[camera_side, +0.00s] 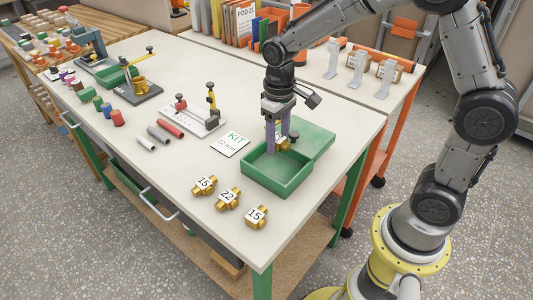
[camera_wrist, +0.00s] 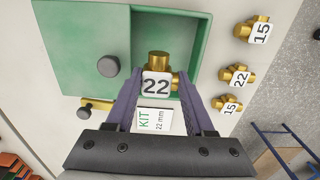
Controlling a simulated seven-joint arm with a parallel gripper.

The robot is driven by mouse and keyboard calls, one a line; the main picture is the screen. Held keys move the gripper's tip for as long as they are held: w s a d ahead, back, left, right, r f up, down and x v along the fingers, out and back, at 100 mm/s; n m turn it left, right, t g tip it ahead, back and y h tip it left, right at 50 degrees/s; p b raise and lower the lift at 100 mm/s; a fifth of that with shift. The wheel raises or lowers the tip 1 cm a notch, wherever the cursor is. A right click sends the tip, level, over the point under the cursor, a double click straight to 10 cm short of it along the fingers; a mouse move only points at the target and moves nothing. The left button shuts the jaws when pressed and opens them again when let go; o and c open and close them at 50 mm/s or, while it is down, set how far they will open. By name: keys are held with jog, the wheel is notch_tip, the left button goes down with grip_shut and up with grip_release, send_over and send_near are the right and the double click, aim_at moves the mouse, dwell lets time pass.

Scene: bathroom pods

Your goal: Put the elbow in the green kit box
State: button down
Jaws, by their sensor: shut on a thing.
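My gripper (camera_side: 277,146) is shut on a brass elbow (camera_wrist: 158,61) with a white tag reading 22. In the wrist view the elbow sits between the two purple fingers. In the side view the elbow (camera_side: 281,141) is partly hidden by the fingers and shows over the far part of the green kit box (camera_side: 280,190). Its exact height over the box floor is hard to tell. The box is open, and its green lid (camera_side: 318,139) with a dark knob lies beside it. In the wrist view the box (camera_wrist: 205,45) shows beyond the elbow.
Brass fittings tagged 15 (camera_side: 204,186), 22 (camera_side: 228,198) and 15 (camera_side: 256,216) stand in front of the box. A KIT 22 mm card (camera_side: 230,144) lies left of it. A clamp fixture (camera_side: 200,118) and pipe pieces (camera_side: 158,134) are farther left.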

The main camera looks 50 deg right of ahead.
aim_at(266, 163)
jog(key=w+f, duration=0.3)
jog(key=f, duration=0.1)
jog(key=shift+w, duration=0.2)
jog(key=shift+w+f, duration=0.1)
jog(key=shift+f, duration=1.55)
jog(key=shift+f, duration=0.2)
jog(key=c, duration=0.5)
grip_release()
jog(key=shift+c, duration=0.2)
notch_tip(266, 163, up, 12)
jog(key=s+r+t, duration=0.2)
jog(key=s+r, duration=0.6)
jog(key=s, duration=0.2)
jog(key=s+d+t, duration=0.1)
jog(key=s+t, duration=0.2)
jog(key=s, duration=1)
jog(key=shift+s+d+t, duration=0.15)
jog(key=shift+d+t, duration=0.05)
jog(key=shift+t, duration=0.1)
